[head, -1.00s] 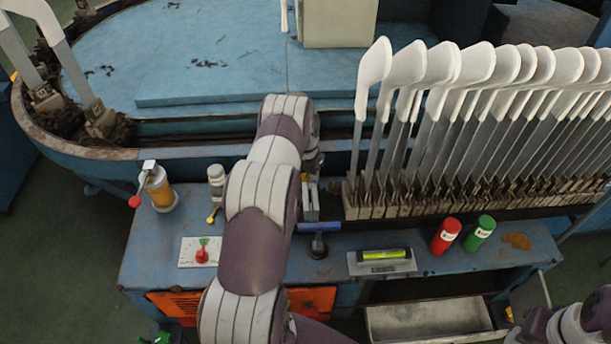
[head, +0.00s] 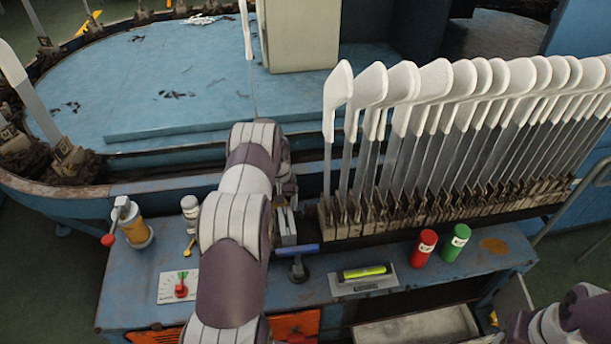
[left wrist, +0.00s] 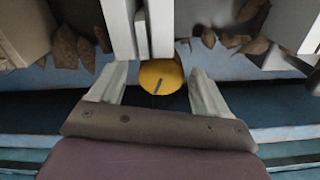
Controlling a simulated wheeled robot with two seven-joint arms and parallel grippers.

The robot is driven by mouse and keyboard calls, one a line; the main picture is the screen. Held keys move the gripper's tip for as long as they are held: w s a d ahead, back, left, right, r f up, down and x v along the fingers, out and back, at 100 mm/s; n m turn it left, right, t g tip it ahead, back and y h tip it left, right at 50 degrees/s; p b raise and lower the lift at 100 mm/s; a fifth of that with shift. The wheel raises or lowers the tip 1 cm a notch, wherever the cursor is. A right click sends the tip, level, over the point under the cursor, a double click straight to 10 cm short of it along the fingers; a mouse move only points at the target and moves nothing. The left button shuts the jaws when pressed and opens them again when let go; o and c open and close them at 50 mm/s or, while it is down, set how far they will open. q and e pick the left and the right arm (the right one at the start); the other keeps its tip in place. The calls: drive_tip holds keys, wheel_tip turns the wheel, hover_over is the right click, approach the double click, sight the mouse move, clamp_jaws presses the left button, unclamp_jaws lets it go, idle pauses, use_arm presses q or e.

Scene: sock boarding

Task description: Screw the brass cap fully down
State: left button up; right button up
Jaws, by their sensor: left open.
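The brass cap (left wrist: 160,76) shows in the left wrist view as a round yellow disc with a dark slot or mark on its lower part. My left gripper (left wrist: 159,88) is open, with one finger on each side of the cap and a visible gap to it on both sides. In the head view my left arm bends over the front bench; its gripper and the cap are mostly hidden behind the arm, and I cannot make out the cap there. Only links of my right arm show at the lower right corner; its gripper is out of view.
Pale upright bars (left wrist: 128,28) stand close above the cap in the wrist view. A row of white-topped boards (head: 420,95) stands right of my left arm. On the bench (head: 140,285) are a red cylinder (head: 425,248), a green cylinder (head: 456,243) and a level (head: 364,272).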

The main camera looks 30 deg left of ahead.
use_arm(q)
drive_tip(key=n, duration=0.7)
drive_tip(key=shift+a+r+n+p, duration=0.1)
drive_tip(key=shift+r+n+p, duration=0.1)
drive_tip(key=shift+n+p, duration=0.15)
wheel_tip(320, 180, up, 12)
drive_tip(key=p, duration=0.2)
drive_tip(key=s+d+r+m+p, duration=0.4)
drive_tip(key=d+r, duration=0.4)
drive_tip(key=r, duration=0.2)
drive_tip(key=s+d+r+m+p, duration=0.5)
drive_tip(key=s+d+r+p, duration=0.1)
drive_tip(key=d+r, duration=0.3)
drive_tip(key=shift+s+d+r+t, duration=0.3)
drive_tip(key=shift+s+r, duration=0.05)
drive_tip(key=shift+s, duration=0.05)
